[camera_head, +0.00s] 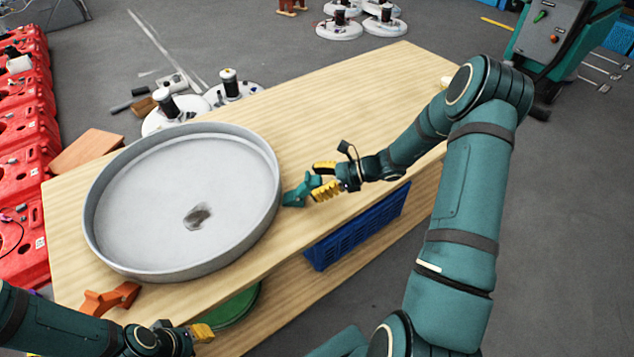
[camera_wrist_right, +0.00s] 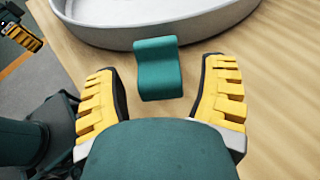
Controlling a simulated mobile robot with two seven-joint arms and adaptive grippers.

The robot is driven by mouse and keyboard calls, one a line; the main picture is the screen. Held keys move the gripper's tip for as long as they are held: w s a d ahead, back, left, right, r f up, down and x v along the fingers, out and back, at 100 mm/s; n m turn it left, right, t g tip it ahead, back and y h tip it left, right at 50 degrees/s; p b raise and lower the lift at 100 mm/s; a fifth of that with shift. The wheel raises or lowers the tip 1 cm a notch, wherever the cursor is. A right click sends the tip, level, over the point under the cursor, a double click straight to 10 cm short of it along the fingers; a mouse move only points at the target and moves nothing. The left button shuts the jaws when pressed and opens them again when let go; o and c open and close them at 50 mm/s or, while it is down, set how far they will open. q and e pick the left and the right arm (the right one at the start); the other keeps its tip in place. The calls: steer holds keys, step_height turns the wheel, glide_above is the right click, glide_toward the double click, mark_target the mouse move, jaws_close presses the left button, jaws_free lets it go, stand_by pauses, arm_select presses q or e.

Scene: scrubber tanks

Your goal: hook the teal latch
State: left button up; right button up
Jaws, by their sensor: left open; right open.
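The teal latch (camera_head: 298,191) is a small curved block on the wooden table, close to the right side of the round grey tank (camera_head: 272,190). In the right wrist view the latch (camera_wrist_right: 158,68) lies between my spread fingers, just in front of the tank wall (camera_wrist_right: 180,38); I cannot tell whether it touches the wall. My right gripper (camera_head: 318,180) is open around the latch, with visible gaps to both yellow fingers. My left gripper (camera_head: 203,332) is near the table's front edge, away from the latch, and it also shows in the right wrist view (camera_wrist_right: 24,38).
An orange latch-like piece (camera_head: 110,299) lies at the tank's lower left. A blue crate (camera_head: 355,228) and a green disc (camera_head: 232,310) sit below the tabletop. Red cases (camera_head: 22,150) stand at left, and a green machine (camera_head: 565,40) at upper right. The table's far right is mostly clear.

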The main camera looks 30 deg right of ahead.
steer(key=shift+a, duration=0.1)
jaws_close()
stand_by(0.3)
